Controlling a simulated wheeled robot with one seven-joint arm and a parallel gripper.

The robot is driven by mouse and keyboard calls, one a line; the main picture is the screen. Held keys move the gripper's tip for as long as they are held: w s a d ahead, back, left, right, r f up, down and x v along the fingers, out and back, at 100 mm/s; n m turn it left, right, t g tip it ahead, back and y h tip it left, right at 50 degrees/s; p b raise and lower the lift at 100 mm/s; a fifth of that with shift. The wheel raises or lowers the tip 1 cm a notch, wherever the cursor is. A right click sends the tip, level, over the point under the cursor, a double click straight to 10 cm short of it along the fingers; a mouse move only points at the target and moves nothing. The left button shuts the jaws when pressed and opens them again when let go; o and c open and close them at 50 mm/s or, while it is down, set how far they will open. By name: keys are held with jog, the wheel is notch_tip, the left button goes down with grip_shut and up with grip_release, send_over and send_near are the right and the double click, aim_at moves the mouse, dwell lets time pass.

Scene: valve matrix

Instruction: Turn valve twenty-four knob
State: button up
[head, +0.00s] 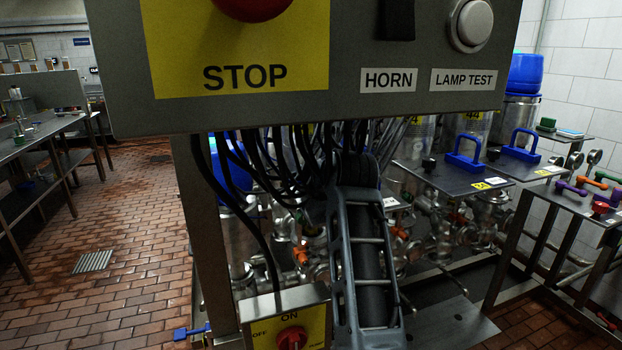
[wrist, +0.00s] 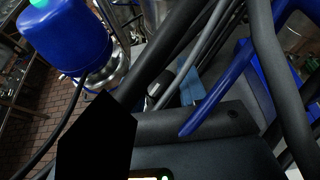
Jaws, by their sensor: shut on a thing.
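No knob labelled twenty-four is legible in either view. In the head view my dark arm (head: 365,250) reaches in under the control box among black cables, and its end is hidden. In the wrist view the dark grey body of my gripper (wrist: 200,155) fills the bottom, with a black angular part at its left. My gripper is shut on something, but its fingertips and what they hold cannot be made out. A blue bent handle (wrist: 225,85) crosses close in front, between thick dark cables (wrist: 165,60); whether my gripper touches it cannot be told.
A grey control box (head: 120,80) with a STOP sign hangs close ahead. A smaller ON/OFF box (head: 290,325) with a red knob stands below. Steel tables with blue handles (head: 465,155) and coloured knobs (head: 590,185) stand at right. Tiled floor (head: 130,240) lies open at left.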

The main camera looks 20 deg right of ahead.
jog(key=shift+a+m+h+b, duration=0.1)
jog(key=shift+m+h+b, duration=0.65)
jog(key=shift+h, duration=0.25)
jog(key=o, duration=1)
jog(key=shift+c, duration=0.2)
jog(key=shift+s, duration=0.1)
jog(key=shift+b+v, duration=0.95)
jog(key=shift+v, duration=2.85)
jog(key=shift+r, duration=0.15)
